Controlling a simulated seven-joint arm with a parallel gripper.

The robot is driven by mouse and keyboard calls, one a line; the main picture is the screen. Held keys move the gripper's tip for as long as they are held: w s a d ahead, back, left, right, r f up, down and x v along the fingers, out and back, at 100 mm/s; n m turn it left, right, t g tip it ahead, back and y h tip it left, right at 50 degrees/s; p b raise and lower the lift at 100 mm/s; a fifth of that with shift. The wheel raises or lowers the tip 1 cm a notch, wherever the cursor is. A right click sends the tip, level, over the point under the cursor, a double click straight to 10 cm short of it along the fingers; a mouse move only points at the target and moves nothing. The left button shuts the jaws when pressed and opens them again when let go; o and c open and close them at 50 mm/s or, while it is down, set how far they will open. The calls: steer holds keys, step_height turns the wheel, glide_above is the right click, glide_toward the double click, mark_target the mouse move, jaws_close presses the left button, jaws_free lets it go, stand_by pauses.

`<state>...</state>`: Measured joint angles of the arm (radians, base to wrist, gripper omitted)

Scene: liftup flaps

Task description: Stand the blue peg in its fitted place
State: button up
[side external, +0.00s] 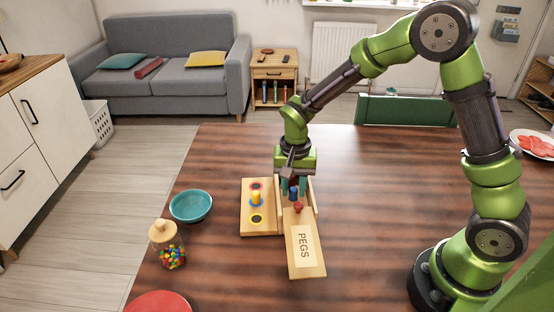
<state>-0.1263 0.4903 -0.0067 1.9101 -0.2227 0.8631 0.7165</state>
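My gripper (294,187) points down over the open box (315,193), its fingers on either side of the blue peg (294,194). I cannot tell whether they touch the peg. A red peg (298,207) stands just in front of it. The box's flap (291,231), marked PEGS, lies toward the camera. Left of the box is a wooden board (246,218) with a row of ringed places. A yellow peg (256,198) stands in the middle place, which seems to have a blue ring. The red-ringed place (255,186) behind and yellow-ringed place (256,218) in front look empty.
A teal bowl (191,206) and a lidded jar of coloured sweets (167,247) stand left of the board. A red plate (160,303) is at the front left. A plate of red food (535,145) is far right. The table right of the box is clear.

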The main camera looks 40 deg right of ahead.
mark_target(293, 188)
steer(key=shift+r, duration=0.1)
step_height(293, 188, up, 12)
steer(key=s+r+n+t+y, duration=0.1)
steer(key=s+r+n+t, duration=0.1)
steer(key=s, duration=0.6)
steer(key=s+d+r+n+t+y, duration=0.1)
steer(key=s+r+n+t, duration=0.2)
steer(key=s+r+t, duration=0.2)
steer(key=s+r, duration=0.1)
steer(key=s, duration=0.2)
steer(key=shift+d+r, duration=0.25)
steer(key=shift+r, duration=0.05)
